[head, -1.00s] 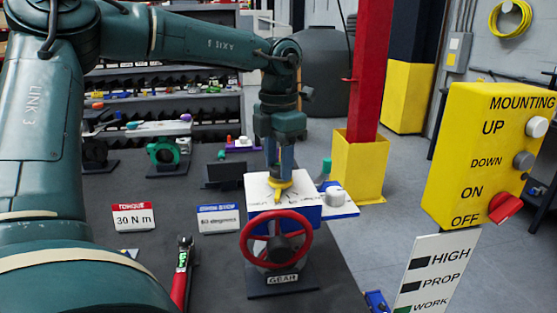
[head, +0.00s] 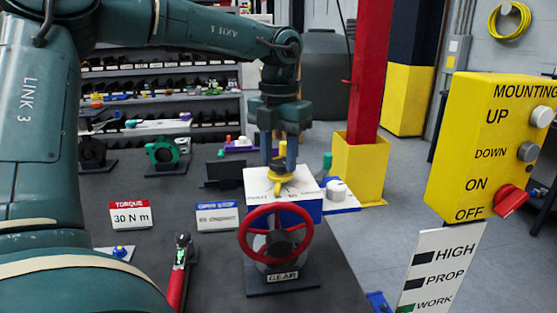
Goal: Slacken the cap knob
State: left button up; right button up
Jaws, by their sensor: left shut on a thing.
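The valve actuator has a blue housing with a white top plate (head: 259,183), and a red handwheel (head: 243,232) on its front. A yellow cap knob (head: 281,180) stands upright on the plate, with a dark part near its top. My left gripper (head: 279,162) points straight down over it. Its two blue-grey fingers stand to the left and right of the knob's upper part, shut on it. The finger contact is too small to see clearly. My right gripper is not in view.
A torque card (head: 132,216) reading 30 N m and a second card (head: 217,217) stand left of the actuator. A red-handled tool (head: 177,284) is in front. A yellow control box (head: 480,150) stands at right. A red post (head: 368,80) rises behind.

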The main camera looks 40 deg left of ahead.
aim_at(281, 161)
pick_arm(q)
jog(key=n+b, duration=0.1)
jog(key=n, duration=0.4)
jog(key=shift+d+n+b, duration=0.1)
jog(key=shift+n+b, duration=0.2)
jog(key=shift+b, duration=0.05)
jog(key=n, duration=0.6)
jog(key=shift+w, duration=0.15)
jog(key=shift+n, duration=0.3)
jog(key=o, duration=1)
jog(key=shift+d, duration=0.1)
notch_tip(281, 161, up, 13)
jog(key=shift+r+p, duration=0.1)
jog(key=shift+p, duration=0.55)
